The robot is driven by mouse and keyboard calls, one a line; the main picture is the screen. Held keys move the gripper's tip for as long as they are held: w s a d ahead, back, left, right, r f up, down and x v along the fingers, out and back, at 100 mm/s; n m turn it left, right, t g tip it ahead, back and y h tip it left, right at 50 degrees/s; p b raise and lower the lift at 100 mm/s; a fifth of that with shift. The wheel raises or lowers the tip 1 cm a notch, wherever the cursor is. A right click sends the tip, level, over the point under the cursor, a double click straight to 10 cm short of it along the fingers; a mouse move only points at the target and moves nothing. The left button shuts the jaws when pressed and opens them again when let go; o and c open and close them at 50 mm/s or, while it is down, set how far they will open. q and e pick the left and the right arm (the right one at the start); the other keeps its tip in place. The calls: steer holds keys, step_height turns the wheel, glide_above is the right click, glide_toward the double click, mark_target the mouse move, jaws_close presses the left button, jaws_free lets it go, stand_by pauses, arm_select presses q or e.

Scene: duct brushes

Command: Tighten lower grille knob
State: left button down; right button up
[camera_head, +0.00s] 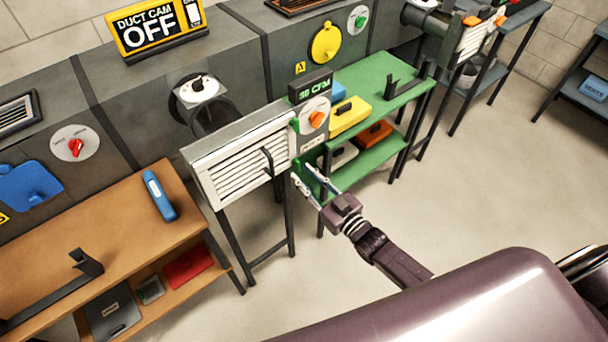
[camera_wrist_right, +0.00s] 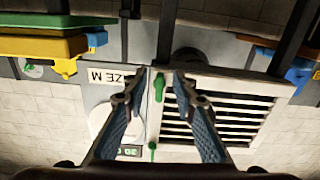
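The white louvred grille (camera_head: 240,155) stands upright on a dark frame in front of the duct. It also fills the right of the wrist view (camera_wrist_right: 222,118), which looks upside down. Two green knobs sit on its side edge: the upper knob (camera_head: 295,125) and the lower knob (camera_head: 296,164). In the wrist view the lower knob (camera_wrist_right: 158,87) lies between my fingertips in the picture; the upper one (camera_wrist_right: 152,147) is beyond. My right gripper (camera_head: 301,173) is open and empty, close to the lower knob. Contact cannot be told. My left gripper is not in view.
A panel with an orange dial (camera_head: 316,119) and a display (camera_head: 310,87) adjoins the grille. A green table (camera_head: 375,75) with a yellow case (camera_head: 348,117) stands to the right. A wooden bench (camera_head: 100,235) with a blue tool (camera_head: 159,196) stands left. Floor in front is clear.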

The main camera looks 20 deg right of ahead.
steer(key=v, duration=1.1)
steer(key=shift+s, duration=0.15)
steer(key=s+d+f+m+g+h, duration=0.15)
steer(key=s+f, duration=0.25)
steer(key=f, duration=0.5)
steer(key=s+d+f+g+h, duration=0.1)
steer(key=s+f+g+h, duration=0.15)
steer(key=f, duration=0.55)
steer(key=s+d+f+g+h, duration=0.1)
steer(key=s+d+f+g, duration=0.2)
steer(key=f, duration=0.6)
steer(key=s+a+f+g, duration=0.1)
steer(key=s+f+g, duration=0.2)
steer(key=s, duration=0.6)
steer(key=s+a+f+g, duration=0.1)
steer(key=s+f+g, duration=0.2)
steer(key=s+f, duration=0.4)
steer(key=s+a+f+g+h, duration=0.1)
steer(key=s+f+g, duration=0.2)
steer(key=s, duration=0.9)
step_height(320, 180, down, 3)
steer(key=shift+s+a+r+m, duration=0.25)
steer(key=shift+s+a+m, duration=0.1)
steer(key=shift+a, duration=0.05)
steer(key=shift+w, duration=0.1)
